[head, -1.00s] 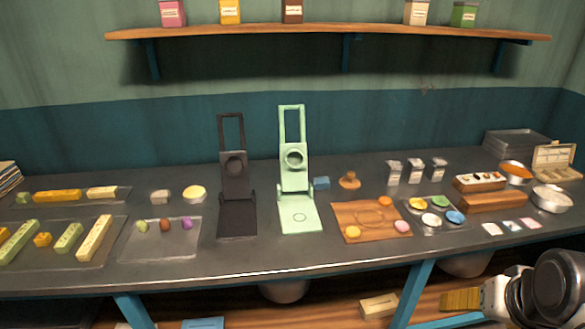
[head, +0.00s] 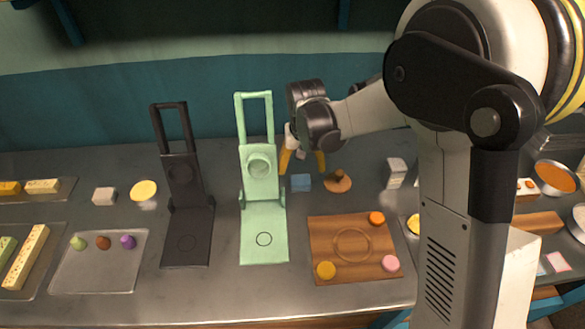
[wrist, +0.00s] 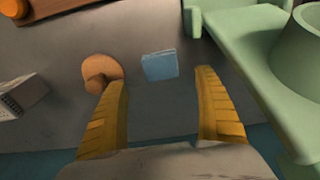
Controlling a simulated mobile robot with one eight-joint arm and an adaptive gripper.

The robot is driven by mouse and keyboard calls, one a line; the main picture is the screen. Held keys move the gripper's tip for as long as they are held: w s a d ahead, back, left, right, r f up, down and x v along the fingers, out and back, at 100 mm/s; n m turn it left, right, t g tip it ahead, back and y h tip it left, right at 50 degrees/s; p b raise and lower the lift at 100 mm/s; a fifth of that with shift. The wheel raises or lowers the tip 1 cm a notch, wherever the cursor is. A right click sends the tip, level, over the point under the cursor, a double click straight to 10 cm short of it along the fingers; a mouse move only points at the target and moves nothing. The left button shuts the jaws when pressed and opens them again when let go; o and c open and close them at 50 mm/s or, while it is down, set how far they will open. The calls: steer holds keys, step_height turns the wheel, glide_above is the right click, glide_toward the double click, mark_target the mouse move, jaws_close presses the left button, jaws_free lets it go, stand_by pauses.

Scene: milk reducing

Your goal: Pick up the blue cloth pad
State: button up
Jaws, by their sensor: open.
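The blue cloth pad (head: 301,182) is a small light-blue block on the grey counter, just right of the mint-green press (head: 262,190). In the wrist view the pad (wrist: 160,65) lies beyond the fingertips, between their lines. My gripper (head: 303,162) is above and behind the pad, its yellow fingers pointing down. In the wrist view my gripper (wrist: 162,75) is open and empty, with the fingers spread wide on either side. The pad is apart from both fingers.
A round wooden stamp (head: 338,181) stands close right of the pad. The green press (wrist: 240,50) is close on its other side. A wooden board (head: 330,272) with coloured discs lies in front. A white box (head: 396,172) stands farther right.

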mark_target(300, 180)
step_height(300, 180, down, 2)
steer(key=shift+s+b, duration=0.15)
steer(key=shift+b, duration=0.2)
steer(key=f, duration=0.1)
steer(key=f+b, duration=0.1)
steer(key=f, duration=0.1)
steer(key=f+b, duration=0.1)
steer(key=shift+w+a+f, duration=0.15)
steer(key=shift+w+f, duration=0.15)
steer(key=shift+f, duration=0.05)
steer(key=shift+r, duration=0.1)
steer(key=c, duration=1.3)
